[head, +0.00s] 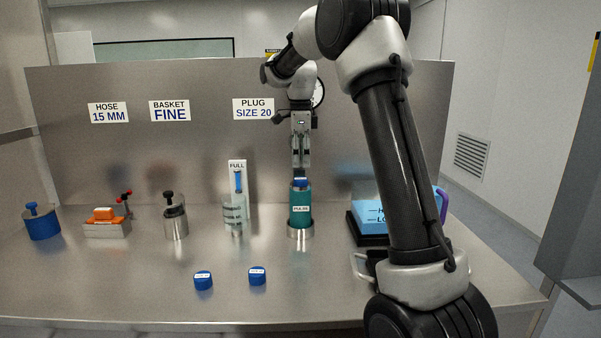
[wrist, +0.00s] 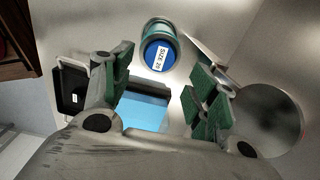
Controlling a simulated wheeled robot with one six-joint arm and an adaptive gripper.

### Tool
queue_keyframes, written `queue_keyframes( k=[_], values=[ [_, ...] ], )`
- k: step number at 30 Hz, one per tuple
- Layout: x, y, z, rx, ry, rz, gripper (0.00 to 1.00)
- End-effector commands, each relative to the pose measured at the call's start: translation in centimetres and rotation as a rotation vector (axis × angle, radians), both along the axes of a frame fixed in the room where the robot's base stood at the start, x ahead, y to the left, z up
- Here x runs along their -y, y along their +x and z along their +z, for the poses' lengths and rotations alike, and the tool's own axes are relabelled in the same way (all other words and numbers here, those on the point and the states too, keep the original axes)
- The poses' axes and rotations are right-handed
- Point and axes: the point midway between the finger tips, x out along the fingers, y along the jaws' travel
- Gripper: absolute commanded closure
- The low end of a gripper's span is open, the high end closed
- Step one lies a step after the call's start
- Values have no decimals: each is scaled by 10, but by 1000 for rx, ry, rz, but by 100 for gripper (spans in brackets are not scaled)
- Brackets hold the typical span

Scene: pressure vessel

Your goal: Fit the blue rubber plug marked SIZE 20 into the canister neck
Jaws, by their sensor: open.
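The teal canister (head: 300,218) stands upright in a metal ring holder on the bench, below the PLUG SIZE 20 sign. The blue plug (head: 300,182) sits upright at the canister's neck. In the wrist view, the plug (wrist: 154,56) shows its white SIZE 20 label, with the teal canister rim (wrist: 160,24) around its far side. How deep the plug sits is not clear. My gripper (head: 300,168) points down just above the plug. In the wrist view, my gripper (wrist: 162,76) has its green-padded fingers spread apart, with nothing between them.
Two other blue plugs (head: 203,281) (head: 257,276) lie on the front bench. A glass vessel (head: 234,212) with a FULL gauge stands left of the canister. A blue block (head: 369,217) on a black tray is at right, partly behind my arm. The front left bench is clear.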

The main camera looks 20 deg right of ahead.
Motion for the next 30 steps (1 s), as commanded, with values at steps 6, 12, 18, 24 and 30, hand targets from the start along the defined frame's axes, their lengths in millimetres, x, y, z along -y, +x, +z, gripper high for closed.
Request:
queue_keyframes(
  k=[6, 12, 18, 24, 30],
  values=[
    [0, 1, 44, 3, 0, 0, 41],
    [0, -5, 64, 6, -1, 24, 41],
    [-5, -67, 90, 68, -13, 340, 41],
    [-12, -175, 95, 162, -79, 881, 41],
    [-16, -278, 62, 229, -199, 1412, 41]
  ],
)
